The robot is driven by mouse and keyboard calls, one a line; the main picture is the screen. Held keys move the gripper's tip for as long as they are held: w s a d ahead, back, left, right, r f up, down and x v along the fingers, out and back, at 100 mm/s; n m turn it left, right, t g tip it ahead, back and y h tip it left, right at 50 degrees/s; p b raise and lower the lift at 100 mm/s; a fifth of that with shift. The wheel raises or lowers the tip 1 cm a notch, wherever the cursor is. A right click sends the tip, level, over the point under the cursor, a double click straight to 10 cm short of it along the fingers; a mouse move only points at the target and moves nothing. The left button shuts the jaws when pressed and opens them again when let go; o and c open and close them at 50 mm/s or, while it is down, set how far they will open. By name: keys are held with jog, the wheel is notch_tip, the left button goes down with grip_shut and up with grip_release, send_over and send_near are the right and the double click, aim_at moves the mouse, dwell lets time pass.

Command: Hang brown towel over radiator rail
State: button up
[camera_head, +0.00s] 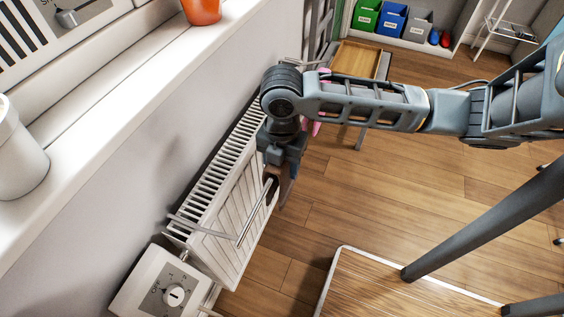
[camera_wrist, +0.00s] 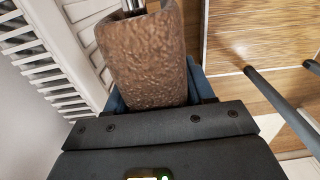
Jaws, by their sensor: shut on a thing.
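The brown towel (camera_wrist: 145,55) fills the middle of the wrist view, a rounded, bumpy-textured piece. My gripper (camera_wrist: 158,98) is shut on it, with blue fingers showing at both sides. In the head view my gripper (camera_head: 286,183) points down beside the far part of the radiator (camera_head: 235,185), and the towel is mostly hidden there. The silver radiator rail (camera_head: 255,215) runs along the radiator's front toward my gripper. In the wrist view the rail (camera_wrist: 133,5) meets the towel's top edge; whether the towel rests on it, I cannot tell.
A white control box (camera_head: 160,290) with a dial stands at the radiator's near end. A windowsill (camera_head: 110,110) runs above, with an orange pot (camera_head: 201,10) and a white pot (camera_head: 18,150). A wood-topped table (camera_head: 390,290) is at the bottom right. Open wooden floor (camera_head: 330,215) lies right of the radiator.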

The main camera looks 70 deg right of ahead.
jog(key=o, duration=1.1)
jog(key=shift+o, duration=0.2)
jog(key=shift+r+p, duration=0.3)
jog(key=shift+r, duration=3.6)
